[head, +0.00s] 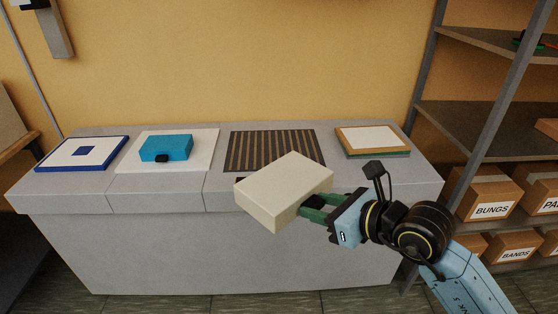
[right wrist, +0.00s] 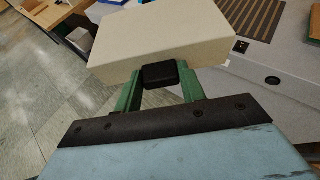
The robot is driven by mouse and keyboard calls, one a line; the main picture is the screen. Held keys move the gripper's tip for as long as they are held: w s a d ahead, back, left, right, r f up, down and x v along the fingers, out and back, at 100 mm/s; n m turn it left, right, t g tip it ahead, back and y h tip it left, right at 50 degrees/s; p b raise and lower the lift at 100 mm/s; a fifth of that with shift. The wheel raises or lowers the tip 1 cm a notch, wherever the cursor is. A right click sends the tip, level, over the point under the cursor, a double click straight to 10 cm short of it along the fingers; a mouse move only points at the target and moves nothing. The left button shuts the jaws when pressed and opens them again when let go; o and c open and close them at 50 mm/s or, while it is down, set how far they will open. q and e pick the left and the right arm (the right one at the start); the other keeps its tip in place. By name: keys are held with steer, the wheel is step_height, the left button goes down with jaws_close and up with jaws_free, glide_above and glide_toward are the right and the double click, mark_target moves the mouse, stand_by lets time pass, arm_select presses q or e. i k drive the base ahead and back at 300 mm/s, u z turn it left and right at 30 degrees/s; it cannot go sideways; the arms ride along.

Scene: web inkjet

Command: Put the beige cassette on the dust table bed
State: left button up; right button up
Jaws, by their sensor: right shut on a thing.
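The beige cassette (head: 283,188) is a pale box held in my right gripper (head: 314,207). The green fingers are shut on its near side, and a black nub shows between them. In the right wrist view the cassette (right wrist: 160,38) sits across the fingertips and looks roughly level. A dark panel with light slats, which looks like the dust table bed (head: 272,148), lies in the grey bench top behind the cassette. The cassette appears in front of it and hides its near edge. Part of the slats (right wrist: 245,15) shows in the right wrist view. My left gripper is out of view.
On the grey bench (head: 215,190) are a blue-edged white panel (head: 60,154), a blue block (head: 166,148) on a white plate (head: 202,160), and a framed white pad (head: 370,138). A shelf with labelled boxes (head: 490,195) stands at right.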

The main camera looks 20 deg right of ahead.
mark_target(274, 148)
steer(key=z, duration=0.5)
steer(key=i, duration=1.55)
steer(key=u, duration=0.6)
